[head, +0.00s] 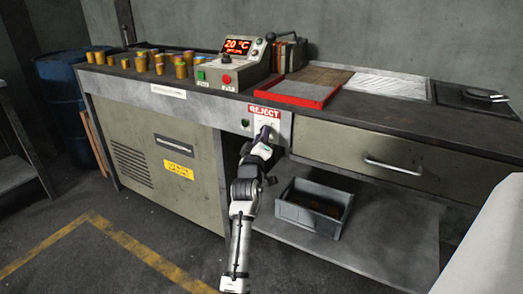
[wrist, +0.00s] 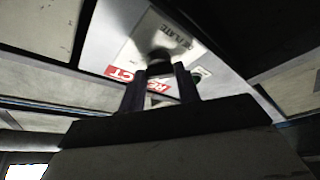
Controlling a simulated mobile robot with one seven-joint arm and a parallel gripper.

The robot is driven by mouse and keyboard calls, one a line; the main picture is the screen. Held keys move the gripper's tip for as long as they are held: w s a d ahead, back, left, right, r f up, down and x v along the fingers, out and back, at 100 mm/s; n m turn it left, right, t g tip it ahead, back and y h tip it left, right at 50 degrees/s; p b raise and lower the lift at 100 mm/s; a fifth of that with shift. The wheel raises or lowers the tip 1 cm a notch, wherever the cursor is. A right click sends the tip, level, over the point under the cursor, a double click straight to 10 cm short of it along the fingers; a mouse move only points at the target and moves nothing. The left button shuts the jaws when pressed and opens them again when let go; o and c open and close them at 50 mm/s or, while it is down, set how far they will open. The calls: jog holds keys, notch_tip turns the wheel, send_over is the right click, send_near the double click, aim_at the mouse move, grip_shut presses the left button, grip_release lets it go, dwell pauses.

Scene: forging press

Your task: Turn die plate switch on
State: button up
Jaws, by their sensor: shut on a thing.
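The die plate switch (wrist: 158,56) is a dark round knob on a pale plate (wrist: 147,28) whose lettering reads in part "PLATE" in the wrist view. My gripper (wrist: 160,72) has its two dark fingers on either side of the knob and is shut on it. In the head view my gripper (head: 264,133) reaches up to the bench's front panel, just below the red "REJECT" sign (head: 264,111). There the gripper hides most of the switch. Which way the knob is turned cannot be told.
A control box (head: 238,64) showing "20 °C" stands on the bench, with a red tray (head: 297,92) to its right. A green button (head: 245,122) is left of my gripper. A grey crate (head: 313,207) sits on the lower shelf, and a drawer handle (head: 393,166) juts out at right.

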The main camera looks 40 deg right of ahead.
jog(key=shift+f+m+b, duration=0.2)
jog(key=shift+m+b, duration=0.4)
jog(key=shift+b, duration=0.2)
jog(key=shift+r, duration=0.15)
jog(key=o, duration=1)
jog(key=shift+c, duration=0.2)
